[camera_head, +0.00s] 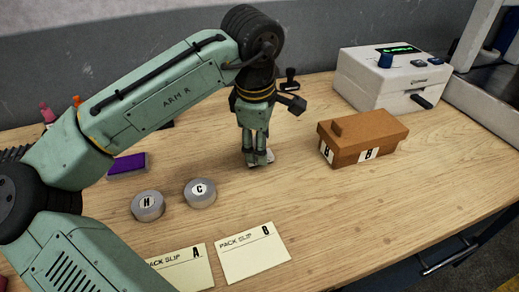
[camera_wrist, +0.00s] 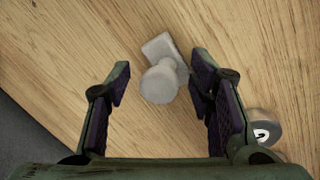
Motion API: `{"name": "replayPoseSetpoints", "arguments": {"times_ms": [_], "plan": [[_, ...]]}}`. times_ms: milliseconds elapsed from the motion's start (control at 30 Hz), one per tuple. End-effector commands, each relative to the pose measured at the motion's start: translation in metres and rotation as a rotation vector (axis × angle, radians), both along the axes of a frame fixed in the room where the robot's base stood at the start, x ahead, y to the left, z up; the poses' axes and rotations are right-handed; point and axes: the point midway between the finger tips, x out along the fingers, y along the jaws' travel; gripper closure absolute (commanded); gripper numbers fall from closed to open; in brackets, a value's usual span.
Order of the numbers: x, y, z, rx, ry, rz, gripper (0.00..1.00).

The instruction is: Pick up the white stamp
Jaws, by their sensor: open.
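The white stamp (camera_wrist: 160,82) stands on the wooden table in the wrist view, with a round knob on a squarish base. It lies between the two spread fingers of my gripper (camera_wrist: 162,72), closer to the right finger, and I see no clear contact. In the head view my gripper (camera_head: 256,158) points down close to the tabletop. A small pale part of the white stamp (camera_head: 268,155) shows there beside the fingertips; the rest is hidden behind them. My gripper is open and holds nothing.
Two round grey tins, H (camera_head: 148,206) and C (camera_head: 200,193), stand front left of my gripper. A purple pad (camera_head: 127,164) lies left. Pack slips A (camera_head: 186,270) and B (camera_head: 252,252) lie in front. A cardboard box (camera_head: 362,135) and a white machine (camera_head: 392,80) stand right.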

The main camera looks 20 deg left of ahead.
Motion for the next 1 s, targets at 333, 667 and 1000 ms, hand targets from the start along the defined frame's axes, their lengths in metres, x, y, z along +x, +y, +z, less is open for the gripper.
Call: {"name": "replayPoseSetpoints", "arguments": {"times_ms": [333,667,1000], "plan": [[0.0000,-0.0001,-0.0002,0.000,0.000,0.000,0.63],[0.0001,-0.0002,0.0000,0.000,0.000,0.000,0.85],[0.0001,-0.0002,0.0002,0.000,-0.001,0.000,1.00]]}}
